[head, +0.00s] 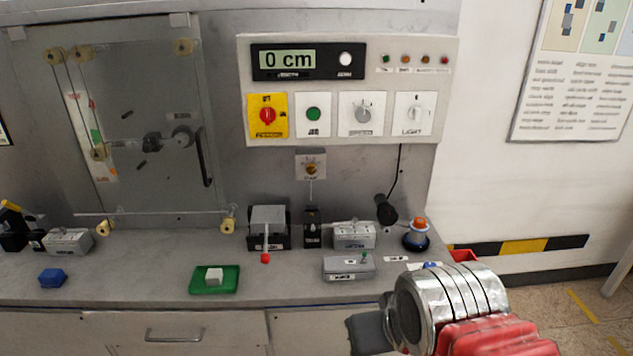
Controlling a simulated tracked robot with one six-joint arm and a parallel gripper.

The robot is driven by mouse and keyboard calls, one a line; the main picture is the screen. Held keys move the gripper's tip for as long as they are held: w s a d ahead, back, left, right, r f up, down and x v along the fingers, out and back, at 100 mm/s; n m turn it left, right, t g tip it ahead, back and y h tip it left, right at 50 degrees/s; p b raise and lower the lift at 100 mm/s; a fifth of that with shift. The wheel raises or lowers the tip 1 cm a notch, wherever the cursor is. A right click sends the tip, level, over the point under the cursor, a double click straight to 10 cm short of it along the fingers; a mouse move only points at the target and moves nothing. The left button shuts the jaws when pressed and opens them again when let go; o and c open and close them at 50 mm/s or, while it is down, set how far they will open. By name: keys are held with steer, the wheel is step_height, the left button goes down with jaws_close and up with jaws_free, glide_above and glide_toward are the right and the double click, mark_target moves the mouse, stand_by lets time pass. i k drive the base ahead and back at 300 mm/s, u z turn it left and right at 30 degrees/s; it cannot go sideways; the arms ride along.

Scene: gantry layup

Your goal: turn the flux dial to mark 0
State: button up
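A small plate with a dark brass-coloured dial (311,168) is on the grey back wall, just below the control panel; it may be the flux dial, but its label and marks are too small to read. The panel also has a grey knob (363,114) and a white knob (415,114) labelled LIGHT. My gripper (368,334) is at the bottom, right of centre, in front of the bench edge. It is well below and apart from the dial. Only a dark part of it shows beyond my silver wrist, so its opening cannot be made out.
The control panel (447,70) has a display reading 0 cm, a red knob on yellow (267,115) and a green button (313,114). Below stand grey boxes (348,267), a lever with a red tip (265,257), an orange-topped device (417,235) and a green tray (232,282).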

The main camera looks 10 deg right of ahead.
mark_target(311, 169)
steer(key=z, duration=0.05)
steer(key=k, duration=0.15)
steer(key=u, duration=0.85)
steer(key=i, duration=0.5)
steer(key=u, duration=0.15)
